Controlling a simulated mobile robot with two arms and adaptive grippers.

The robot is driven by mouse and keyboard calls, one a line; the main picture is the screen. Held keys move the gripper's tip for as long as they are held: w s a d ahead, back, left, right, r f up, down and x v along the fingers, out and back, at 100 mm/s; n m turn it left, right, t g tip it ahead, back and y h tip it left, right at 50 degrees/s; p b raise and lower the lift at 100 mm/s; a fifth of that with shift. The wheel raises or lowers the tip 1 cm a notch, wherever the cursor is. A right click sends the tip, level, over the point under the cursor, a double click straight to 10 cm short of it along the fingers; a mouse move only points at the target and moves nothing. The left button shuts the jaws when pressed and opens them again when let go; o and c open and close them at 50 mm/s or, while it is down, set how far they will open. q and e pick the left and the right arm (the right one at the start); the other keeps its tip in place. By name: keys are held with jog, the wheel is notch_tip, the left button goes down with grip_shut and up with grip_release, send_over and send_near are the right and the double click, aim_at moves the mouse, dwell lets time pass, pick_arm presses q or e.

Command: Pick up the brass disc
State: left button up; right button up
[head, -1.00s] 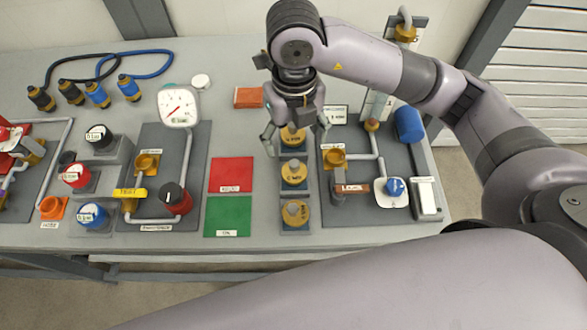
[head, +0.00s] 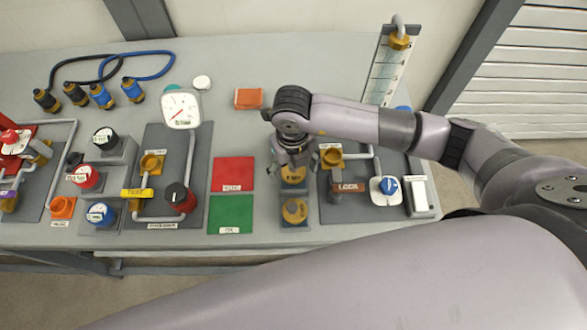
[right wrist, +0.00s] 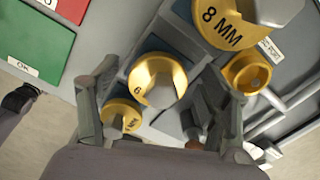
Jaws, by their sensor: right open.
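Three brass discs with grey tops sit in a column of dark square holders. In the right wrist view, the far disc (right wrist: 225,25) reads 8 MM and the middle disc (right wrist: 158,82) shows a 6. The near disc (right wrist: 121,115) shows part of MM. In the head view, the middle disc (head: 293,176) and near disc (head: 295,212) show; my gripper and arm hide the far one. My right gripper (head: 294,162) is open and empty above the column. In the right wrist view its fingers (right wrist: 160,92) appear on either side of the middle disc, with no visible contact.
A brass cup (head: 331,158) and a pipe panel with a blue-handled valve (head: 388,187) stand close to the right. Red (head: 233,174) and green (head: 231,214) mats lie flat to the left. A gauge (head: 181,108) stands farther left.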

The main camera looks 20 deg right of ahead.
jog(key=shift+c, duration=0.2)
jog(key=c, duration=1.3)
jog(key=shift+w+a+r, duration=0.1)
jog(key=shift+r, duration=0.45)
notch_tip(320, 180, up, 19)
jog(key=b, duration=0.3)
